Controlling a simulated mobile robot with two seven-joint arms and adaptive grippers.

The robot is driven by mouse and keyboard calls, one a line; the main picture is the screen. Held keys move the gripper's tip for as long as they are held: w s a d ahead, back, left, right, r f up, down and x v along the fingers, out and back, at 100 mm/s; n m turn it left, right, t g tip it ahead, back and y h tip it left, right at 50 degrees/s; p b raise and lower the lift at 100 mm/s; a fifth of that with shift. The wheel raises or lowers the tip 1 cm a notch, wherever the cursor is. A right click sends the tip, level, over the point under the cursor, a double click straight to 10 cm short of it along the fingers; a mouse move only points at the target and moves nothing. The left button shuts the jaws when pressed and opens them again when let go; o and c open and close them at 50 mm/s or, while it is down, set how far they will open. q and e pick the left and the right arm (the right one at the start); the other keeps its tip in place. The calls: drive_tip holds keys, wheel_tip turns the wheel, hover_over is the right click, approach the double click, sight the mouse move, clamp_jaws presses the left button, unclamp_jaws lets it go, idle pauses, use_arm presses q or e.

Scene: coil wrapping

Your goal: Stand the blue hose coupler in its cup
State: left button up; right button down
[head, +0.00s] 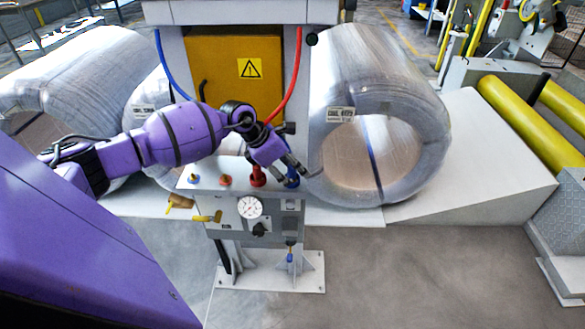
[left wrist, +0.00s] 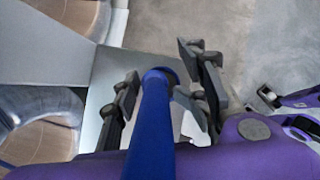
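The blue hose coupler (left wrist: 153,120) is a long blue cylinder in the left wrist view, running between the two fingers. Its far end meets a darker blue ring (left wrist: 165,73), which looks like the rim of its cup. In the head view the blue cup (head: 292,182) is at the right end of the panel top, directly under my fingertips. How deep the coupler sits is hidden. My left gripper (head: 296,172) has its fingers spread on either side of the blue coupler; in the wrist view (left wrist: 158,92) a gap shows on the left.
A red coupler (head: 258,178) stands just left of the blue cup. The red hose (head: 291,85) and blue hose (head: 170,70) hang above. A wrapped coil (head: 345,95) stands close behind on the right.

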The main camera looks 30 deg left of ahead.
use_arm(q)
drive_tip(key=shift+a, duration=0.15)
